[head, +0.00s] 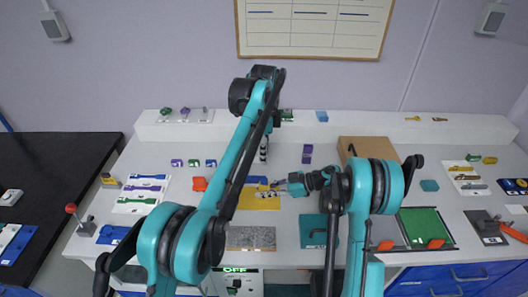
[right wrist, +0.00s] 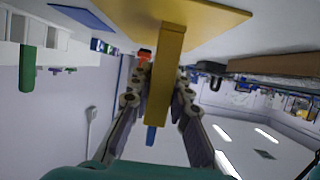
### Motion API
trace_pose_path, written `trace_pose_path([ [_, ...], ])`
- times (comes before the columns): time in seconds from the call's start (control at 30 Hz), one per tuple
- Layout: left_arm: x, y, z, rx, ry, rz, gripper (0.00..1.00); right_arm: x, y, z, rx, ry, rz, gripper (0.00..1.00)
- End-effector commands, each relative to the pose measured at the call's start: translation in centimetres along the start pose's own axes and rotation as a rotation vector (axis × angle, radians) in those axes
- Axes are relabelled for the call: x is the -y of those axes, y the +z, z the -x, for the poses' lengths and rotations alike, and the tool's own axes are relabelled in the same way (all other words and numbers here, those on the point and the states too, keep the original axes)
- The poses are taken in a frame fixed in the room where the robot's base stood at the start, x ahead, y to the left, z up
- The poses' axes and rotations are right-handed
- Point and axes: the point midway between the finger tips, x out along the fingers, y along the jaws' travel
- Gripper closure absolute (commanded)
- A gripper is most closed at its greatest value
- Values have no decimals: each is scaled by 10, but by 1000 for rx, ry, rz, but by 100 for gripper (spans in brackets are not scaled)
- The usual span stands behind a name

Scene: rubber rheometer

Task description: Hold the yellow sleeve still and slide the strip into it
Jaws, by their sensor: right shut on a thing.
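The yellow sleeve (right wrist: 165,75) is a long yellow bar in the right wrist view, lying between the two fingers of my right gripper (right wrist: 160,95). The gripper is shut on it. One end of the sleeve meets or overlaps a flat yellow plate (right wrist: 200,12); I cannot tell if they touch. In the head view the right gripper (head: 284,187) is at the yellow plate (head: 262,202), and the sleeve is too small to make out. My left gripper (head: 263,156) hangs behind the plate, apart from it; its fingers are too small to read. I cannot identify the strip for certain.
A blue piece (head: 256,181) lies at the plate's back edge. An orange object (head: 199,184) stands to the left, a speckled grey slab (head: 251,238) in front, and a brown box (head: 368,150) behind my right arm. White table is bare between the items.

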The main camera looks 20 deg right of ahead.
Motion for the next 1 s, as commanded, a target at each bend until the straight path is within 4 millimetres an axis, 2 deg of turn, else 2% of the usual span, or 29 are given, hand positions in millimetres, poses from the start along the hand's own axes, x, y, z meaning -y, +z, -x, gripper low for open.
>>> trace_pose_path([
  [0.07, 0, 0, 0, 0, 0, 0, 70, 0, 0, 0, 0, 0, 0, 100],
  [0.1, 0, 0, 0, 0, 0, 0, 70, 0, 0, 0, 0, 0, 0, 77],
  [0.17, 0, 0, 0, 0, 0, 0, 70, 0, 0, 0, 0, 0, 0, 61],
  [0.2, 0, 0, 0, 0, 0, 0, 70, 0, 0, 0, 0, 0, 0, 58],
  [0.57, 0, 0, 0, 0, 0, 0, 70, 0, 0, 6, 0, 1, -1, 58],
  [0.67, 0, 0, 0, 0, 0, 0, 70, -1, 0, 20, 0, 4, -2, 58],
  [1.0, 0, 0, 0, 0, 0, 0, 70, -1, 0, 92, 0, 3, -1, 58],
])
